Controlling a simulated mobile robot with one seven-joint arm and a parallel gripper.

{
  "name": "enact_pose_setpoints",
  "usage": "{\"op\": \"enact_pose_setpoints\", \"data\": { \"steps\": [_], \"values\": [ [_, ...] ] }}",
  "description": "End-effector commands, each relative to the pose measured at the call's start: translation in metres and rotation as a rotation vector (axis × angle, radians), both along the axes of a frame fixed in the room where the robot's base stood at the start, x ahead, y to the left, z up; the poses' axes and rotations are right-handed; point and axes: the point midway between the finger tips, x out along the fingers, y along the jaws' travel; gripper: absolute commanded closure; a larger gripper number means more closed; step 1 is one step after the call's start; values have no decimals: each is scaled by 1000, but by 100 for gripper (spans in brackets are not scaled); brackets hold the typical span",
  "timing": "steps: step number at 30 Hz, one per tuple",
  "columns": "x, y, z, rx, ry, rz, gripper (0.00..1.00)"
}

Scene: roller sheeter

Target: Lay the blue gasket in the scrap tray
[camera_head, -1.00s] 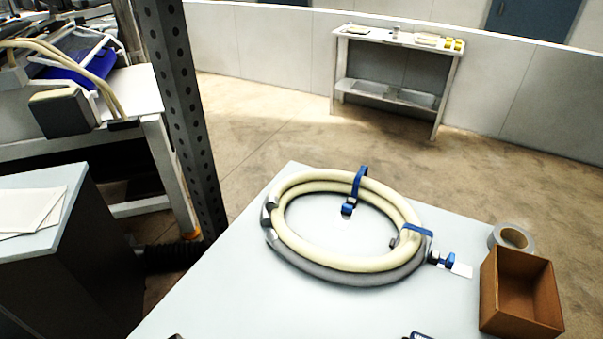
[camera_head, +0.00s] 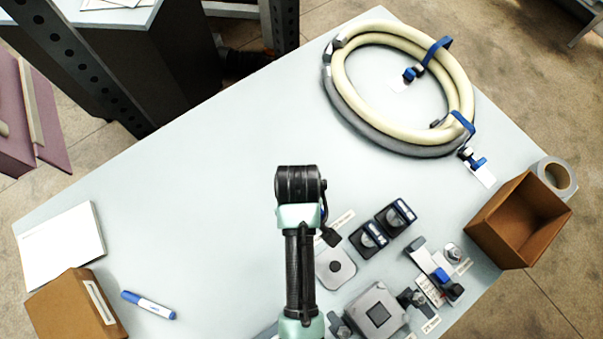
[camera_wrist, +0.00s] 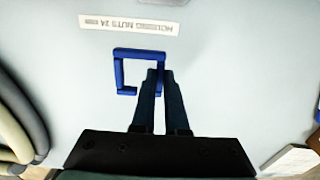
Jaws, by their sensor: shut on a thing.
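The blue gasket (camera_wrist: 118,73) is a thin square frame in the wrist view. My gripper (camera_wrist: 159,76) is shut on its right side, and the fingers cover part of that side. The gasket is over a pale surface; I cannot tell its height above it. In the head view my arm reaches over the pale table (camera_head: 225,190), but the gasket and fingers cannot be made out there. I cannot identify a scrap tray in either view.
A coiled hose (camera_head: 350,115) lies at the table's back right, with an open brown box (camera_head: 517,220) and tape roll (camera_head: 556,176) near the right edge. Several metal fixtures (camera_head: 378,312) stand right of my arm. A blue marker (camera_head: 147,304) lies left. The table's middle left is clear.

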Motion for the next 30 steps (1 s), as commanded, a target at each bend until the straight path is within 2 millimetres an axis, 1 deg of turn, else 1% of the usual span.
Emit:
{"op": "enact_pose_setpoints", "data": {
  "steps": [5, 9, 12, 25, 26, 30],
  "values": [
    [0, 0, -16, 0, 2, -1, 100],
    [0, 0, -36, 0, 3, -1, 100],
    [0, 0, -47, 0, 1, -1, 100],
    [0, 0, -54, 1, -1, -2, 100],
    [0, 0, -53, 0, -1, -2, 85],
    [0, 0, -53, 1, -1, -2, 60]
  ]
}}
